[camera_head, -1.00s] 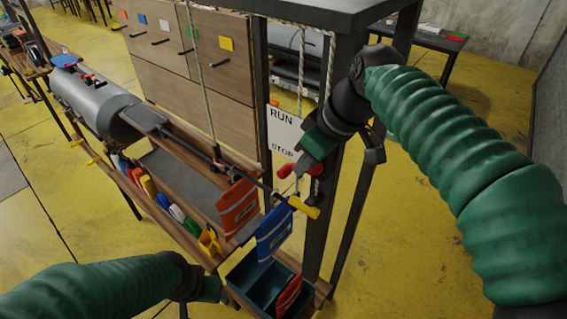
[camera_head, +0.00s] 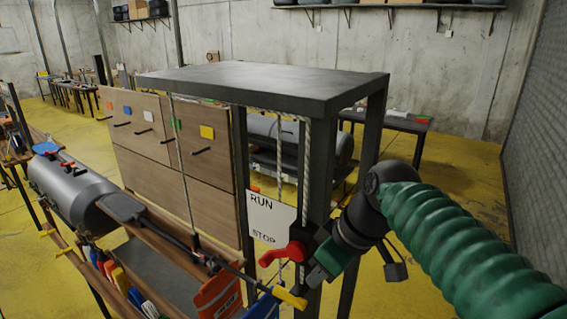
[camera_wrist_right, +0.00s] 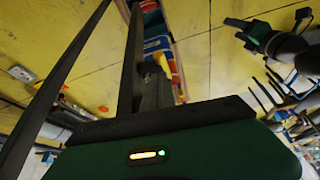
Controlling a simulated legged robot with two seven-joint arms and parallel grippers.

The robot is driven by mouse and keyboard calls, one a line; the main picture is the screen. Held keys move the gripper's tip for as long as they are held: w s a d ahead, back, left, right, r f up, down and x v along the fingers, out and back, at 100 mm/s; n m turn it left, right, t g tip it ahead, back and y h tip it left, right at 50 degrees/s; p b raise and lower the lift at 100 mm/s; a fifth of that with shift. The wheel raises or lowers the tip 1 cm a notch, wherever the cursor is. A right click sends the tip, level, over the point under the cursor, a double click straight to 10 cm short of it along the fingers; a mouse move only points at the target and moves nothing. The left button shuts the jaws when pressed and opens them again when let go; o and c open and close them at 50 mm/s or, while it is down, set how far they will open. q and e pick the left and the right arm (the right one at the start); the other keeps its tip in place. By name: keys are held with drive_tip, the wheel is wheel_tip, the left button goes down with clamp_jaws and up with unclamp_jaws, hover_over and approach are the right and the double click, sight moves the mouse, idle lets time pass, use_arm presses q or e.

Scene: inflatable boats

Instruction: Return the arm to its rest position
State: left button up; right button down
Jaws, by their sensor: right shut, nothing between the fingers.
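My right arm, in a ribbed green sleeve, comes in from the right in the head view. Its gripper (camera_head: 318,272) is shut and empty, in front of the dark post and close beside the red lever (camera_head: 283,254). I cannot tell whether it touches the lever. A white RUN/STOP sign (camera_head: 271,218) hangs behind the lever. In the right wrist view the dark green gripper body (camera_wrist_right: 180,150) fills the bottom. My left gripper is out of the head view; a dark arm with a gripper (camera_wrist_right: 255,35) shows at the upper right of the wrist view.
A dark metal frame with a flat top (camera_head: 270,85) stands in the middle, close to my right arm. A wooden drawer panel (camera_head: 180,150) and a grey cylinder (camera_head: 75,190) stand left of it. Yellow floor (camera_head: 440,185) is open at the right.

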drive_tip(key=s+d+f+m+h+b, duration=0.1)
drive_tip(key=s+d+f+m+b, duration=0.2)
drive_tip(key=f, duration=0.8)
drive_tip(key=d+f+m+h+b, duration=0.1)
drive_tip(key=d+f+m, duration=0.25)
drive_tip(key=f, duration=0.75)
drive_tip(key=s+d+f+m+h+b, duration=0.1)
drive_tip(key=s+d+f, duration=0.4)
drive_tip(key=s+f, duration=0.5)
wheel_tip(320, 180, down, 4)
drive_tip(key=shift+d+r+m+h+b, duration=0.2)
drive_tip(key=shift+m+h+b, duration=0.1)
drive_tip(key=shift+m+b, duration=0.7)
